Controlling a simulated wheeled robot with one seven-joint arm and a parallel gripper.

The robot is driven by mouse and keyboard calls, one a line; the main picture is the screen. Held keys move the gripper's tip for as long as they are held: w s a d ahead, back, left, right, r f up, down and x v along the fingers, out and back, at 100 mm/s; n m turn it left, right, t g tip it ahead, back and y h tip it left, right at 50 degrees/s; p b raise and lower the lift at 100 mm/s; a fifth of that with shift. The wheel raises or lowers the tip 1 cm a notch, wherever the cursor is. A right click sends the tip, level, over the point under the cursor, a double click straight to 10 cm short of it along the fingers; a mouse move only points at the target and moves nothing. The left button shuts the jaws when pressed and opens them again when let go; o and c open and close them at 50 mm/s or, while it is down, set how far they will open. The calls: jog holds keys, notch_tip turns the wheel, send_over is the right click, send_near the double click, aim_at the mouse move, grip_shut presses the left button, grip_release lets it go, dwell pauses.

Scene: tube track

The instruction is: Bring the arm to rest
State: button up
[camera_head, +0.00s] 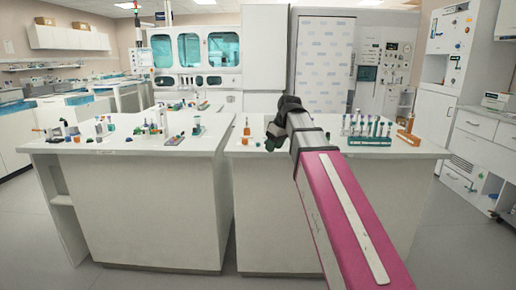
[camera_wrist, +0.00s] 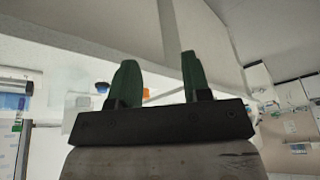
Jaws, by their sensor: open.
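My arm reaches forward from the lower right in the head view, over the right-hand white bench (camera_head: 245,152). My gripper (camera_head: 272,137) is at its far end, small and partly hidden by the dark wrist. In the wrist view my gripper (camera_wrist: 158,78) shows two green fingers standing well apart, with nothing between them. A green rack (camera_head: 368,141) with several tubes stands on the bench to the right of my arm, apart from it.
An orange holder (camera_head: 408,137) stands right of the rack. A small orange item (camera_head: 246,127) stands left of my gripper. The left white bench (camera_head: 110,150) carries several small lab items. A narrow gap separates the benches. Cabinets line the back and right; grey floor is open in front.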

jog(key=s+d+f+m+h, duration=0.1)
jog(key=s+d+f+m, duration=0.2)
jog(key=f, duration=1)
jog(key=s+d+f+m+g+h, duration=0.1)
jog(key=s+d+f+m, duration=0.2)
jog(key=f, duration=1)
jog(key=s+d+f+m+g+h, duration=0.1)
jog(key=s+d+f+m, duration=0.3)
jog(key=s+f, duration=0.6)
notch_tip(320, 180, down, 4)
jog(key=d, duration=0.2)
jog(key=shift+d, duration=0.3)
jog(key=shift+f, duration=0.1)
